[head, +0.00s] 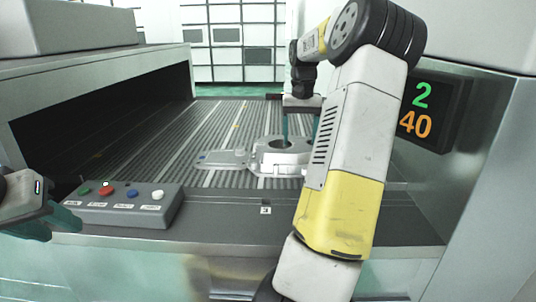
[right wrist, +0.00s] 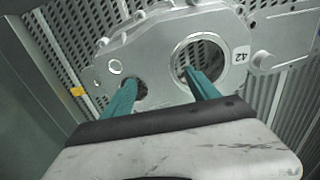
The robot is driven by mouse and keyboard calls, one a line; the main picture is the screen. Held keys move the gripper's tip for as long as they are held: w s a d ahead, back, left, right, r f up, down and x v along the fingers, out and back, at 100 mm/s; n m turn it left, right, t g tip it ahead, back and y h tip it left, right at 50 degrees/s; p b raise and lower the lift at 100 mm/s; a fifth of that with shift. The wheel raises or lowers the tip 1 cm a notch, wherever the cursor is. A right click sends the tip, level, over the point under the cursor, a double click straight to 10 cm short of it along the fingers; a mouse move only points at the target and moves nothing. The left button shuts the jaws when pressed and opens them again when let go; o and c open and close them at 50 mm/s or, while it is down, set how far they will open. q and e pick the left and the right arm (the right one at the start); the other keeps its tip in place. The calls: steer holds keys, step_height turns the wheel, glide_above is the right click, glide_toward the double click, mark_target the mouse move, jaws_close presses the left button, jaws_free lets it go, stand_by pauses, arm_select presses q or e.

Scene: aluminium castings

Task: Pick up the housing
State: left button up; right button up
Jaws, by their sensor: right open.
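In the right wrist view the housing (right wrist: 160,42) shows a "42" label beside the large opening and smaller holes. My right gripper (head: 301,130) points down above it with its teal fingers apart and nothing held. In the right wrist view, one finger of my right gripper (right wrist: 158,80) overlaps the large opening, the other a smaller hole; I cannot tell whether they reach inside. My left gripper (head: 52,218) is at the left edge, away from the housing.
The ribbed conveyor (head: 180,135) runs back between metal walls. A button box (head: 124,206) stands at the front left, close to my left gripper. A display (head: 428,112) reading 2 and 40 is on the right wall. The belt behind the housing is clear.

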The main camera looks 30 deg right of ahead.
steer(key=shift+f, duration=0.2)
jaws_close()
steer(key=shift+r, duration=0.1)
steer(key=shift+w+r, duration=0.1)
steer(key=shift+r, duration=0.05)
